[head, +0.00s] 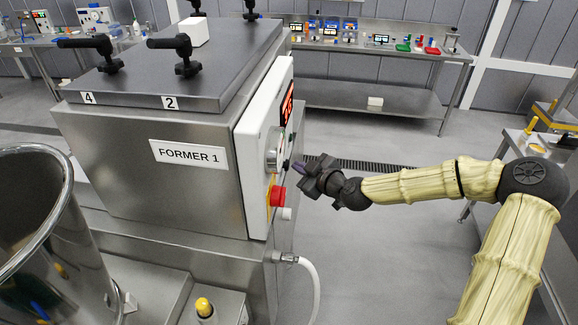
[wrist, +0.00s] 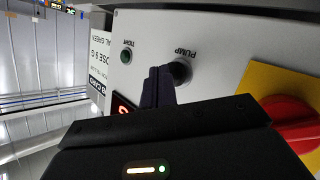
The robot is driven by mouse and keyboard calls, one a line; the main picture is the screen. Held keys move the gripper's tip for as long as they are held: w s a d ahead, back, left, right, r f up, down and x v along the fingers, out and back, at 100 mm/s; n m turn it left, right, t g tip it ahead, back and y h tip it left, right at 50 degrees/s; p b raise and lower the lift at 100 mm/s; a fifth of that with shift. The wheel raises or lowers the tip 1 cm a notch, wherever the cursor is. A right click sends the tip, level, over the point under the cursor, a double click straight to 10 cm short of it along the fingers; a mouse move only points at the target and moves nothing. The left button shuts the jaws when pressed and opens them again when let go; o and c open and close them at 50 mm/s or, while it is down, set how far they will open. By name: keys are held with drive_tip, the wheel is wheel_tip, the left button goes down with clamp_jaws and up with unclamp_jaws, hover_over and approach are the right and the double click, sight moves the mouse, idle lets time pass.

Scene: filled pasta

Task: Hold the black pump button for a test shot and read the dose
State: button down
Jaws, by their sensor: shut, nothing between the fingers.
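The black pump button (wrist: 180,71) is on the white control panel (wrist: 225,45), beside an upside-down PUMP label in the wrist view. My gripper (wrist: 159,74) is shut and empty. Its dark fingertips overlap the button's edge in that view; I cannot tell whether they touch or press it. In the head view my gripper (head: 301,170) points at the panel face of the FORMER 1 machine (head: 120,150). A red lit display (head: 287,106) is seen edge-on there, and its digits are unreadable. In the wrist view the display (wrist: 122,106) is mostly hidden behind my gripper.
A red knob (wrist: 290,118) on a yellow plate is close to my gripper on the panel. A green light (wrist: 125,56) is on the other side. A steel hopper (head: 45,240) stands at front left. The floor (head: 380,235) right of the machine is clear.

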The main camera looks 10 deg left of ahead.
drive_tip(key=shift+d, duration=0.45)
drive_tip(key=d, duration=0.5)
drive_tip(key=shift+s, duration=0.1)
idle(0.5)
